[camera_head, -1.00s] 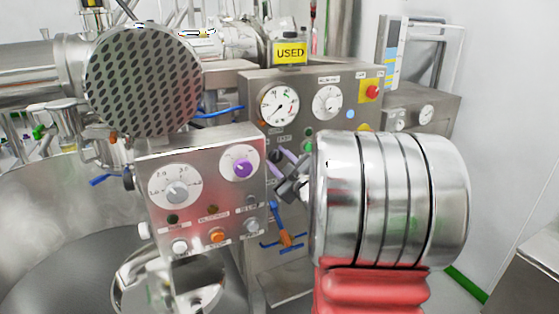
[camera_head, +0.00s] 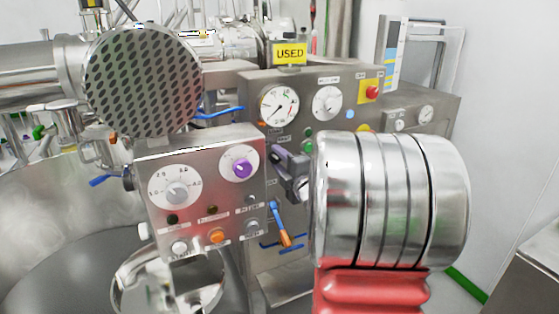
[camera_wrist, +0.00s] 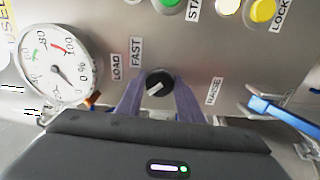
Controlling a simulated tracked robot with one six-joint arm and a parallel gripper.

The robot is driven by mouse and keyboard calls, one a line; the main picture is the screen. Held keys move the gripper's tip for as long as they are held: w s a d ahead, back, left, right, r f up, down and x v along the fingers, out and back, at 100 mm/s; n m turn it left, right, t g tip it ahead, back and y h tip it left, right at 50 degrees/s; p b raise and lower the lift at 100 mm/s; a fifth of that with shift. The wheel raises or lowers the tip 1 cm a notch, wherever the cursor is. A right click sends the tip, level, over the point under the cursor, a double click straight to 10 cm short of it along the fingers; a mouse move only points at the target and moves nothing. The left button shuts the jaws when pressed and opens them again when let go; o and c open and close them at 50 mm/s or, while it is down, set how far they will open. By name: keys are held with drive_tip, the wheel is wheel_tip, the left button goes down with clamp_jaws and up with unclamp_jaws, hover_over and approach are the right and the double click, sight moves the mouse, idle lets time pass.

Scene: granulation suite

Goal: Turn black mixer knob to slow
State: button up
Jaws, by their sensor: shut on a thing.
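The black mixer knob (camera_wrist: 159,83) shows in the wrist view, on a grey metal panel (camera_wrist: 185,45). Its white mark runs on a slant from lower left to upper right. My gripper (camera_wrist: 160,88) is shut on it, with one purple-grey finger on each side. A FAST label (camera_wrist: 137,52) is up and left of the knob; no slow label is readable. In the head view my gripper (camera_head: 277,154) is at the panel, just right of the nearer control box. The knob is hidden there.
A round gauge (camera_wrist: 62,68) and a green button (camera_wrist: 166,4) are near the knob.

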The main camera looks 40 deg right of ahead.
drive_tip(key=shift+a+f+n, duration=0.2)
drive_tip(key=shift+f+n, duration=0.05)
drive_tip(key=shift+n, duration=0.15)
drive_tip(key=o, duration=1.1)
drive_tip(key=shift+d+r, duration=0.1)
drive_tip(key=shift+r, duration=0.05)
drive_tip(key=shift+c, duration=0.2)
drive_tip(key=v, duration=1.3)
drive_tip(key=shift+s, duration=0.4)
